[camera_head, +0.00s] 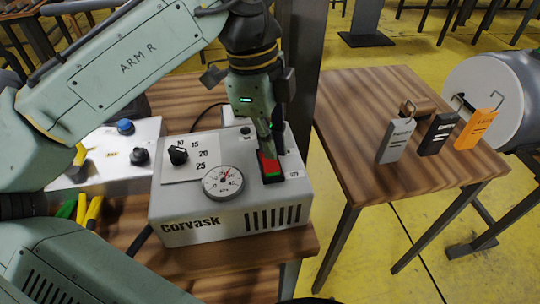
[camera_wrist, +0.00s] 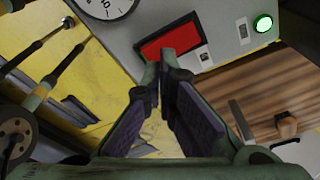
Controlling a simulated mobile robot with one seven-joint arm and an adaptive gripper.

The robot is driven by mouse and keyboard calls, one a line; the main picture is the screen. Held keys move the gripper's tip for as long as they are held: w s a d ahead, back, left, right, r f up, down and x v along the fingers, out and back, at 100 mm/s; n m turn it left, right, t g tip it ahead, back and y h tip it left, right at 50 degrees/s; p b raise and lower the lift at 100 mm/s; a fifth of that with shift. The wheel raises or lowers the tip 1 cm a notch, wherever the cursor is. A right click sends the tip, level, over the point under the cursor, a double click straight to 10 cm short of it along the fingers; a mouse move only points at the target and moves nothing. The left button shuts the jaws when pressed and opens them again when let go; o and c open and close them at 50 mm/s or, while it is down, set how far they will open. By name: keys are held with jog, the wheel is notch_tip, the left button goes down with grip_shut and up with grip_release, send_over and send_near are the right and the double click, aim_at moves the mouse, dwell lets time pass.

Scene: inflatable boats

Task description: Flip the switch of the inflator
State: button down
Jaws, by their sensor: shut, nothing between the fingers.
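The inflator (camera_head: 225,222) is a light grey box marked "Corvask" on a wooden table in the head view. It has a round gauge (camera_head: 223,182), a black dial (camera_head: 178,155) and a red and green rocker switch (camera_head: 271,172) in a black frame on its right side. My gripper (camera_head: 267,150) points down at the far end of the switch, its fingers shut and empty. In the wrist view the red part of the switch (camera_wrist: 171,41) shows just beyond my fingertips (camera_wrist: 162,68). I cannot tell whether they touch it.
A second grey panel with a blue knob (camera_head: 125,127) stands left of the inflator, partly behind my arm. A dark post rises behind my gripper. On the right table (camera_head: 352,92) stand a grey tag (camera_head: 396,140), a black tag (camera_head: 438,134) and an orange tag (camera_head: 478,129).

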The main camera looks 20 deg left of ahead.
aim_at(270, 166)
jog(key=shift+f+b, duration=0.75)
jog(key=shift+f, duration=0.7)
dwell(0.9)
notch_tip(270, 166, up, 7)
jog(key=p, duration=0.7)
dwell(0.6)
